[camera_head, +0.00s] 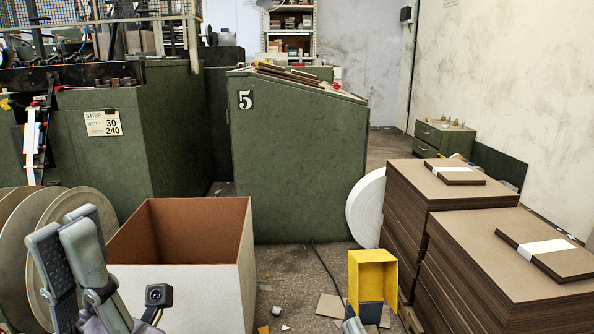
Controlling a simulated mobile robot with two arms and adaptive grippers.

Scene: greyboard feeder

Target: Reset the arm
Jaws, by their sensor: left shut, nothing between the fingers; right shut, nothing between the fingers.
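My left gripper (63,232) shows at the lower left, with its two grey fingers pointing up. The fingers are close together, shut and empty. A small black wrist camera (157,295) on my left arm shows to the right of them. The gripper stands in front of large round discs (22,258) and left of an open cardboard box (190,292). I cannot tell whether it touches either.
Greyboard stacks (497,262) with white-banded bundles stand at the right. A yellow box-shaped holder (391,276) is at the lower middle. A green cabinet marked 5 (295,160) stands behind. The floor (297,268) between box and holder is mostly open, with scraps.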

